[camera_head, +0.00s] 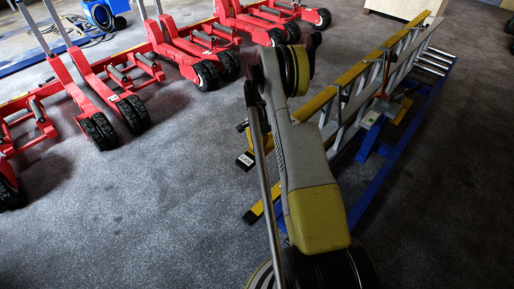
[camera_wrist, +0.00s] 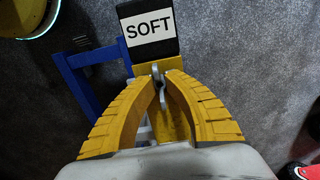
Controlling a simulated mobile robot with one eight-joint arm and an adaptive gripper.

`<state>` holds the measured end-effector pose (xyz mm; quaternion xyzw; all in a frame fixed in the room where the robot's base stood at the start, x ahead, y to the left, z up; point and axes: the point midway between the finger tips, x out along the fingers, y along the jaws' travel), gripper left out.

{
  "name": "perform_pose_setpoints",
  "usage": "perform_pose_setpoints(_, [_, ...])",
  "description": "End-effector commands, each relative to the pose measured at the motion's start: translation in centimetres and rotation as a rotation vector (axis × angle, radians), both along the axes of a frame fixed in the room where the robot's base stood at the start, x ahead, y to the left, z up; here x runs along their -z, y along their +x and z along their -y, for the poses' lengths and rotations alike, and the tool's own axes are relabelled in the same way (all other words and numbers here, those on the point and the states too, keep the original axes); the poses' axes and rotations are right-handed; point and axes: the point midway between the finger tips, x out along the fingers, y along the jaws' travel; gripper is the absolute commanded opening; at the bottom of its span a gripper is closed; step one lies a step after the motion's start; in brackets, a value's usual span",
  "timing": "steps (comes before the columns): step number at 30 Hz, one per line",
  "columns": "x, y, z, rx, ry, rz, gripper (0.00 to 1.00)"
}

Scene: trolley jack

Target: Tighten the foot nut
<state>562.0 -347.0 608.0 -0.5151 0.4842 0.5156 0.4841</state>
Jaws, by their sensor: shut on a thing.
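In the wrist view my gripper (camera_wrist: 162,82) has two yellow, ribbed fingers closed around a small grey metal piece, which looks like the foot nut (camera_wrist: 161,94). The fingers hide most of it, so I cannot tell how tight it sits. It is on a yellow leg end (camera_wrist: 168,64), just beside a black foot pad (camera_wrist: 149,46) with a white "SOFT" label. In the head view, the yellow and grey ladder (camera_head: 345,85) lies on a blue frame (camera_head: 385,168). A black foot with a white label (camera_head: 245,160) shows left of my arm. My gripper is hidden there.
Several red trolley jacks (camera_head: 190,45) with black wheels stand in a row at the upper left. A red-handled tool (camera_head: 386,75) rises beside the ladder. A pale wooden box (camera_head: 405,8) stands at the back. The grey carpet (camera_head: 130,220) at the lower left is clear.

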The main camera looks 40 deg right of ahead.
Motion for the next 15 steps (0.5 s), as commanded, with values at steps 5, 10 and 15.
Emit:
perform_pose_setpoints(5, [-0.09, 0.08, 0.04, 0.0, -0.001, 0.002, 0.0])
perform_pose_setpoints(10, [-0.06, 0.06, 0.04, -0.001, -0.001, 0.001, 0.38])
perform_pose_setpoints(15, [-0.03, 0.03, 0.02, -0.001, -0.001, 0.001, 0.38])
